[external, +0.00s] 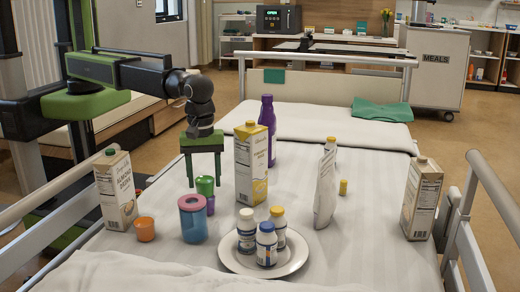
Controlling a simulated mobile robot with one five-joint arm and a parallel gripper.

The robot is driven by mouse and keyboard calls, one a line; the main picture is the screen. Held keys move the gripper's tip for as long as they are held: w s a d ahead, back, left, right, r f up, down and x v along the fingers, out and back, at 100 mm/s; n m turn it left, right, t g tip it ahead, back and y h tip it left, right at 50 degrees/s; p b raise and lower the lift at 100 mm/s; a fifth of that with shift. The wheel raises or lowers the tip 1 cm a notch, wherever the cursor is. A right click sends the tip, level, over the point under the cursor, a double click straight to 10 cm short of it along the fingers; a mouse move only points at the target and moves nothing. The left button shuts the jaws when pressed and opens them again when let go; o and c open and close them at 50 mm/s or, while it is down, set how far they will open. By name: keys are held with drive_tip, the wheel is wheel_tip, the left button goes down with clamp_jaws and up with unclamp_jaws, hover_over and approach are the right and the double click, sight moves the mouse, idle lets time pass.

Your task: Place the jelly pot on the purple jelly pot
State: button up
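A green jelly pot (205,186) appears directly above the purple jelly pot (210,206) and seems to rest on it. The purple pot is partly hidden by the blue canister in front, so the contact is hard to see. My green gripper (205,183) points down from above, with one finger on each side of the green pot. The fingers stand wider than the pot, and gaps appear on both sides.
A blue canister with a pink rim (193,219) and an orange pot (145,229) stand in front. An almond drink carton (116,190) is left, a yellow carton (251,165) right. A white plate (235,262) bears several bottles. A yellow pot (343,187) stands farther right.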

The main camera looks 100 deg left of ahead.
sight(204, 176)
drive_tip(key=o, duration=0.4)
wheel_tip(204, 176, up, 12)
drive_tip(key=p, duration=1.2)
drive_tip(key=shift+r, duration=0.2)
drive_tip(key=s+a+m, duration=0.5)
drive_tip(key=a+m, duration=0.2)
drive_tip(key=a, duration=0.4)
drive_tip(key=s+a+m, duration=0.4)
drive_tip(key=a+m, duration=0.4)
drive_tip(key=a, duration=0.4)
drive_tip(key=s+a+m, duration=0.5)
drive_tip(key=a+m, duration=0.2)
drive_tip(key=a, duration=0.4)
drive_tip(key=shift+s+a, duration=0.15)
drive_tip(key=shift+s, duration=0.15)
